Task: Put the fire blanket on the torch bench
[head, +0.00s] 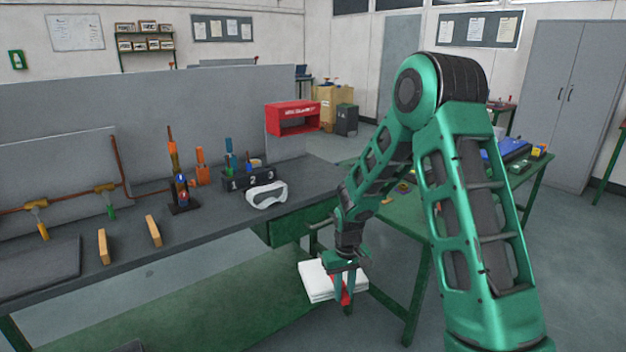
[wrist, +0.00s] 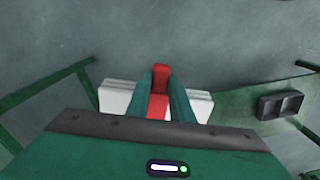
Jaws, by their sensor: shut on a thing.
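The fire blanket (head: 317,283) is a folded white pad with a red strap. My gripper (head: 345,287) is shut on it at the red strap and holds it in the air, in front of the right end of the torch bench. In the wrist view the white blanket (wrist: 116,98) shows on both sides of my gripper (wrist: 161,88), with the floor beneath. The torch bench (head: 160,245) is the long dark-topped bench at the left. The blanket hangs below the level of its top.
On the bench are white goggles (head: 267,195), a black tool box (head: 246,179), a torch on a stand (head: 183,190) and two wooden blocks (head: 154,231). A red open-fronted box (head: 293,117) is behind the bench. The front middle of the bench top is clear. A green table (head: 405,222) stands right.

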